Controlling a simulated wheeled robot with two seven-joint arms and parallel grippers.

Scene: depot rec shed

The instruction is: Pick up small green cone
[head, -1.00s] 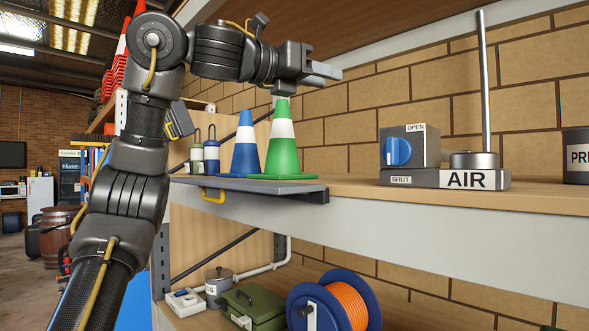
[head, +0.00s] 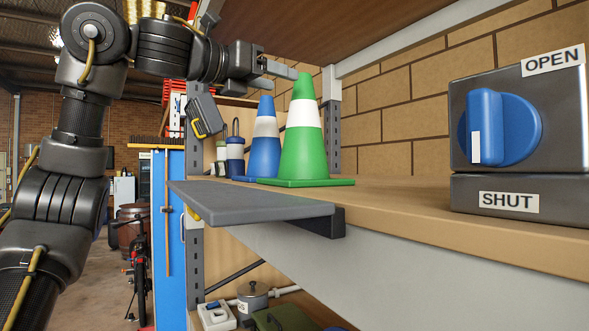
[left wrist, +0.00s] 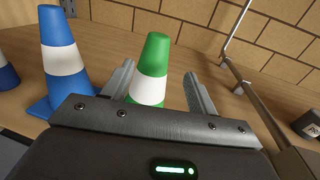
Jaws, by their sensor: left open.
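The small green cone (head: 304,155), with a white band and a square green base, stands upright on the wooden shelf (head: 400,198). My left gripper (head: 282,74) is open and empty at the height of the cone's tip, just left of it in the head view. In the left wrist view, the green cone (left wrist: 151,73) shows between the two spread fingers (left wrist: 160,76); its base is mostly hidden by the gripper body. I cannot tell whether a finger touches it. My right gripper is not in view.
A blue cone (head: 264,155) stands close beside the green one, with a blue-and-white bottle (head: 235,155) behind. A dark grey flap (head: 245,203) juts from the shelf front. A box with a blue knob (head: 505,128) stands at right. A board overhangs above.

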